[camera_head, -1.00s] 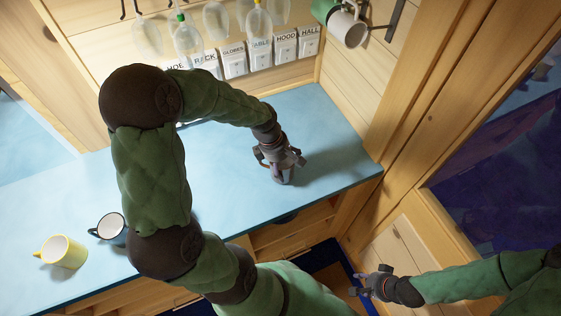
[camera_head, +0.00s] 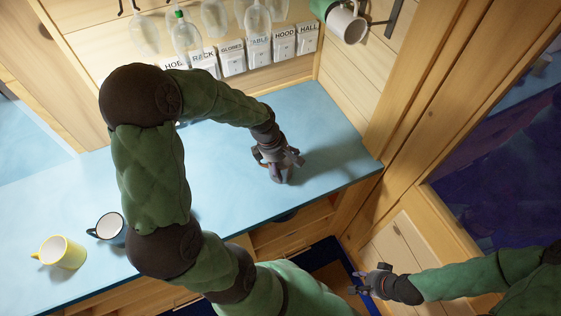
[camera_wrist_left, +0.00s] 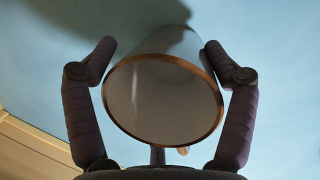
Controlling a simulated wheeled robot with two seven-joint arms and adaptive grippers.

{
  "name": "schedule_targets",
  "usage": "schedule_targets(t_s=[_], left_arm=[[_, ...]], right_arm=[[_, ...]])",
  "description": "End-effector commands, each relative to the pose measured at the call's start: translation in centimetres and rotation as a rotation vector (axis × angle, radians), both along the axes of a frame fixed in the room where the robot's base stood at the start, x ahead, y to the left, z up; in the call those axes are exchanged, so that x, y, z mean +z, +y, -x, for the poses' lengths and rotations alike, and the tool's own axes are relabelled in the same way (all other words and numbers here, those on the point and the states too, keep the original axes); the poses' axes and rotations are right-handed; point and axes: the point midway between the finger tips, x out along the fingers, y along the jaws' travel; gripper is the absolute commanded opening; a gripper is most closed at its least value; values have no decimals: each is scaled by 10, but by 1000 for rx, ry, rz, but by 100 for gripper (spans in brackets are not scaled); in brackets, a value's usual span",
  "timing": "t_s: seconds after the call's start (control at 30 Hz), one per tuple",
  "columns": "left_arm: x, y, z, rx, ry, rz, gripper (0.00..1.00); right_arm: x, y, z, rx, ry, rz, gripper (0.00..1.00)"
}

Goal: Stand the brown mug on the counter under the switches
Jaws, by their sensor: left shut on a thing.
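The mug in my left gripper (camera_head: 280,163) shows in the left wrist view as a pale grey cup with a brown rim (camera_wrist_left: 163,101), its open mouth facing the camera. Both fingers of the gripper (camera_wrist_left: 160,55) are shut on its sides. In the head view only a small grey part of the mug (camera_head: 280,178) shows below the fingers. It is at or just above the blue counter (camera_head: 325,130); I cannot tell whether it touches. The row of labelled white switches (camera_head: 258,55) is on the wall behind. My right gripper (camera_head: 360,283) is open and empty, low at the right.
Glasses (camera_head: 214,20) hang above the switches, and a white mug (camera_head: 346,24) hangs at the right wall. The counter around the gripper is clear.

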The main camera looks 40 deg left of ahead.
Motion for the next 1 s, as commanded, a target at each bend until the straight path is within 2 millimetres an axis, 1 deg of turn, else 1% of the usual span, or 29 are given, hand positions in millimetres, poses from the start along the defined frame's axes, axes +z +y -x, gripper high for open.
schedule_targets(t_s=[0.03, 0.07, 0.1, 0.43, 0.5, 0.57, 0.67, 1.0], left_arm=[[0, 0, 0, 0, -1, 0, 90], [0, 0, 0, 0, -1, 0, 99], [0, 0, 0, 0, -1, 0, 100], [0, 0, 0, 0, 1, 0, 100], [2, 1, 0, 0, 0, 0, 100], [7, 2, 1, 1, -2, -1, 100], [20, 5, 3, 1, -4, -2, 100], [84, 19, 14, 1, -6, -1, 100]], right_arm=[[0, 0, 0, 0, 0, 0, 40], [0, 0, 0, 0, 0, 0, 40], [0, 0, 0, 0, 0, 0, 40], [0, -1, 0, 1, -1, -2, 40], [-1, -5, 0, -2, -1, -6, 40], [-1, -5, 0, -2, -1, -6, 40], [-1, -5, 0, -1, 0, -6, 40], [-1, -5, 0, -1, 0, -6, 40]])
